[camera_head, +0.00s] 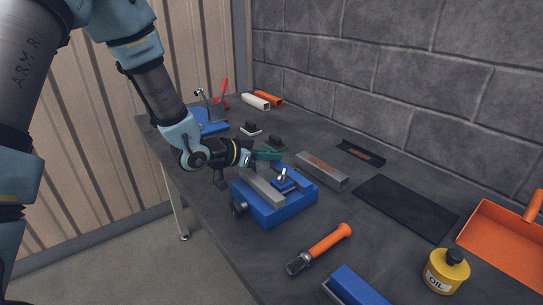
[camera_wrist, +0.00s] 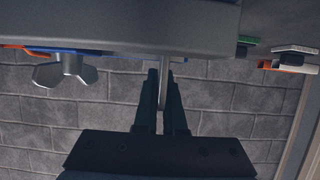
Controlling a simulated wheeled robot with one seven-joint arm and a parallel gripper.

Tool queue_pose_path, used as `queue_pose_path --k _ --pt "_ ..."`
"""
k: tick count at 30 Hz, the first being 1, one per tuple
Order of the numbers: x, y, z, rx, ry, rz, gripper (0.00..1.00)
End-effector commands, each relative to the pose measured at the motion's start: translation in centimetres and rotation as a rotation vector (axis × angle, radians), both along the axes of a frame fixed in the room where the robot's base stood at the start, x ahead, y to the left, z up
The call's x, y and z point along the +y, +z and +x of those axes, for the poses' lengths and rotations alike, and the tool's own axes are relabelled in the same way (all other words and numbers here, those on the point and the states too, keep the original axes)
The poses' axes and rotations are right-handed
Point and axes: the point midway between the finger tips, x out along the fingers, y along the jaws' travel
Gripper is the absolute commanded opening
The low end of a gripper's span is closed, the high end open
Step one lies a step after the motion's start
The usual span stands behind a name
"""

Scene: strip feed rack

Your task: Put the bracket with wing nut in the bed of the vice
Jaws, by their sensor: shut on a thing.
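The blue vice (camera_head: 268,214) stands on the bench with a long grey jaw bar (camera_head: 262,187) across it. My gripper (camera_head: 252,160) is at the far end of the bar. In the wrist view my gripper (camera_wrist: 163,76) is shut on a thin grey plate (camera_wrist: 163,92) that seems joined to the bar. The bracket's underside is hidden.
A grey channel (camera_head: 321,171) lies close right of the vice. An orange-handled tool (camera_head: 328,241) lies in front, with a yellow oil can (camera_head: 446,272) and orange dustpan (camera_head: 505,240) to the right.

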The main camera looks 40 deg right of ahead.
Motion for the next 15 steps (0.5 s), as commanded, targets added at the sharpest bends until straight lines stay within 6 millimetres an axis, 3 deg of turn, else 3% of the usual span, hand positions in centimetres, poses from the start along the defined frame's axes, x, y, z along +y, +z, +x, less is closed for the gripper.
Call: queue_pose_path --k 15 --pt "-0.03 -1.17 0.02 0.000 0.001 -0.002 0.00"
